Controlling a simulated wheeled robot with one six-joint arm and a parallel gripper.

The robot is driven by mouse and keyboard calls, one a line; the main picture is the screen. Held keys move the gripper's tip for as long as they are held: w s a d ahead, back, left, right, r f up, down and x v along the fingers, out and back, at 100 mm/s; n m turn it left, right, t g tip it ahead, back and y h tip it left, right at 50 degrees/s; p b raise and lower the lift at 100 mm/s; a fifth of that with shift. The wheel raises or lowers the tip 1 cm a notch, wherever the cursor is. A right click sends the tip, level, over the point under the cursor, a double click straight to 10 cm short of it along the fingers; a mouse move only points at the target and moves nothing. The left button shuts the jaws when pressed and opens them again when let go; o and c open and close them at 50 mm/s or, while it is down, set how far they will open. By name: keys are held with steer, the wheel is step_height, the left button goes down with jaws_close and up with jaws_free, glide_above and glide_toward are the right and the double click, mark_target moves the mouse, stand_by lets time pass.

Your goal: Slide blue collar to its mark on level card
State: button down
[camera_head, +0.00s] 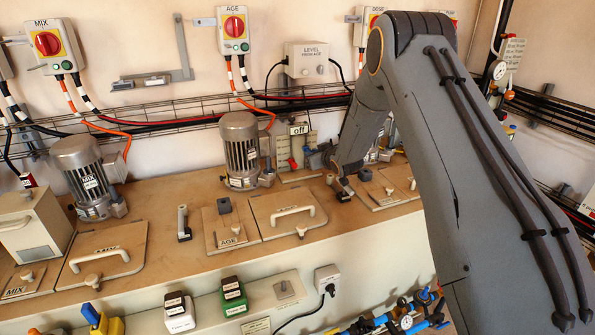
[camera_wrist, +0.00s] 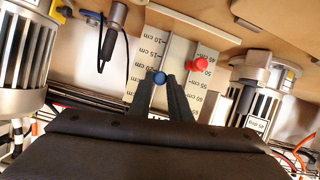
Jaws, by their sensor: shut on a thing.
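The blue collar (camera_wrist: 159,77) shows in the wrist view as a small round blue knob at my fingertips. My gripper (camera_wrist: 162,82) is shut on it, with the two dark fingers in front of the card. The level card (camera_wrist: 139,72) is pale, with centimetre marks on both sides of a grey strip. The collar is near the 20 cm mark; its exact alignment is hard to tell. A red collar (camera_wrist: 198,63) sits apart to the right. In the head view, my gripper (camera_head: 313,157) reaches the card area beside the red collar (camera_head: 291,163); the blue collar is not clear there.
A black-handled part on a cord (camera_wrist: 108,45) hangs close left of the card. Wire trays and cables run along the wall behind.

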steer(key=shift+r, duration=0.85)
steer(key=c, duration=1.6)
jaws_free()
steer(key=shift+b+v, duration=1)
steer(key=shift+v, duration=2.95)
steer(key=shift+a, duration=0.1)
